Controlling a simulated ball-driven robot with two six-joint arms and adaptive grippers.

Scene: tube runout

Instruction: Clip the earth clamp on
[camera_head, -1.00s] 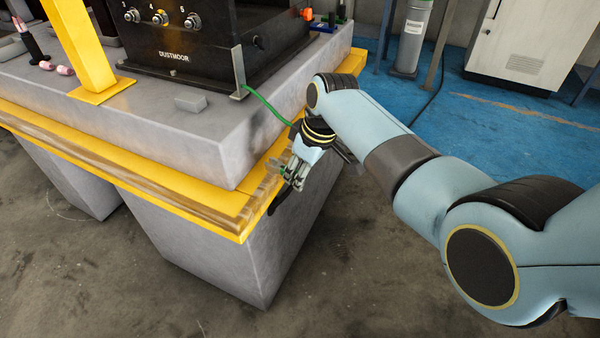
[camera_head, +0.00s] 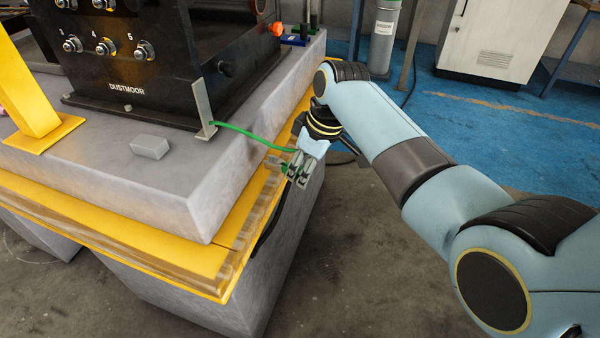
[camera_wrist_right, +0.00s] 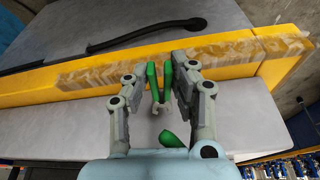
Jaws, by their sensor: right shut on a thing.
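The earth clamp (camera_wrist_right: 152,80) is green and sits between the fingertips of my right gripper (camera_wrist_right: 162,76) in the right wrist view. In the head view my right gripper (camera_head: 294,172) hangs beside the yellow edge rail (camera_head: 180,257), and the clamp is too small to make out. The gripper is shut on the clamp. A green lead (camera_head: 250,133) runs from near an upright metal plate (camera_head: 203,105) on the black box towards the gripper. In the wrist view the clamp overlaps the rail's worn strip; I cannot tell whether they touch. My left gripper is not in view.
The black DUSTMOOR box (camera_head: 150,60) stands on the grey slab (camera_head: 110,180), with a small grey block (camera_head: 149,147) in front. A black cable-like piece (camera_head: 270,228) hangs beside the rail; it also shows in the wrist view (camera_wrist_right: 145,34).

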